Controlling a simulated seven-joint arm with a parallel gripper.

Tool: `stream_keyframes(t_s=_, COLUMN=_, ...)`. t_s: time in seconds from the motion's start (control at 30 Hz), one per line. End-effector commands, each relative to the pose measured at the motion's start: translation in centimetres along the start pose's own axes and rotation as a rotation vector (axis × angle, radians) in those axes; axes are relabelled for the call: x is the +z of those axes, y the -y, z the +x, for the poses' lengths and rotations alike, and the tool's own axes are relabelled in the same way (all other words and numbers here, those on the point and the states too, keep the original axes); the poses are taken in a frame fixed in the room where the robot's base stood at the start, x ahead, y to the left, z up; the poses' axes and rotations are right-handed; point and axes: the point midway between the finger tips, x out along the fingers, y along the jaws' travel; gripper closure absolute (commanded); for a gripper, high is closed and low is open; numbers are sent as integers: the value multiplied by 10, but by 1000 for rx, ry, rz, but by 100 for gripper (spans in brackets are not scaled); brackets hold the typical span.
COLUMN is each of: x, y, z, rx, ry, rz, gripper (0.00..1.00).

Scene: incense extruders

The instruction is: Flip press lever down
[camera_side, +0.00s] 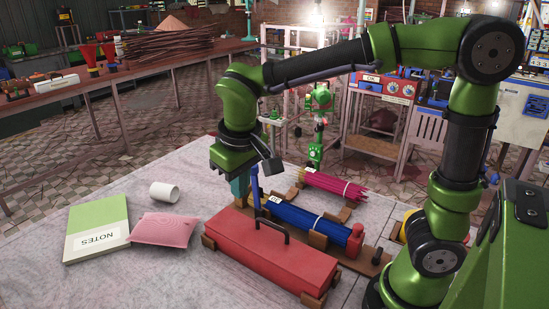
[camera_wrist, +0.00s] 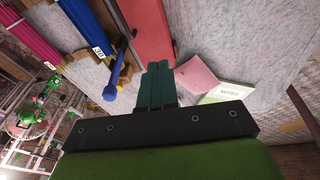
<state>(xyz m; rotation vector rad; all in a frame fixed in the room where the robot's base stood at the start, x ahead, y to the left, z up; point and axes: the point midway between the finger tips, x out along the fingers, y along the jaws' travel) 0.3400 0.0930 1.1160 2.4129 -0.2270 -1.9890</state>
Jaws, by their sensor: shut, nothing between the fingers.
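A blue press lever (camera_side: 255,188) stands upright at the left end of the blue extruder cylinder (camera_side: 300,222), which lies in wooden cradles. In the wrist view the lever (camera_wrist: 116,78) has a rounded knob and sits left of my fingers. My gripper (camera_side: 240,194) points down with its teal fingers shut and empty, just left of the lever in the side view. In the wrist view my gripper (camera_wrist: 160,68) shows a gap to the lever. I cannot tell whether they touch elsewhere.
A red toolbox (camera_side: 265,250) with a black handle lies in front of the extruder. A bundle of magenta sticks (camera_side: 335,185) lies behind it. A pink pouch (camera_side: 162,228), a green notebook (camera_side: 97,225) and a white cup (camera_side: 165,193) lie on the left.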

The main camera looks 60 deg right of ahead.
Motion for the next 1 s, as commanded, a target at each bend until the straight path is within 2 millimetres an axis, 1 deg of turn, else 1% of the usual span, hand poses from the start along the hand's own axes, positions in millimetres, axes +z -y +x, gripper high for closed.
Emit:
stream_keyframes(t_s=0.03, x=-12, y=9, z=4, rx=60, ry=13, rz=-5, gripper=100)
stream_keyframes(t_s=0.17, x=-40, y=24, z=7, rx=227, ry=8, rz=35, gripper=100)
stream_keyframes(t_s=0.27, x=-60, y=32, z=5, rx=350, ry=-29, rz=108, gripper=100)
stream_keyframes(t_s=0.37, x=-76, y=34, z=-4, rx=443, ry=-81, rz=212, gripper=100)
stream_keyframes(t_s=0.43, x=-85, y=29, z=-15, rx=484, ry=-117, rz=294, gripper=100)
stream_keyframes(t_s=0.5, x=-88, y=24, z=-26, rx=503, ry=-143, rz=362, gripper=100)
stream_keyframes(t_s=0.53, x=-88, y=22, z=-28, rx=511, ry=-148, rz=381, gripper=100)
stream_keyframes(t_s=0.67, x=-83, y=19, z=-29, rx=526, ry=-142, rz=428, gripper=100)
stream_keyframes(t_s=1.0, x=-83, y=18, z=-27, rx=524, ry=-142, rz=428, gripper=100)
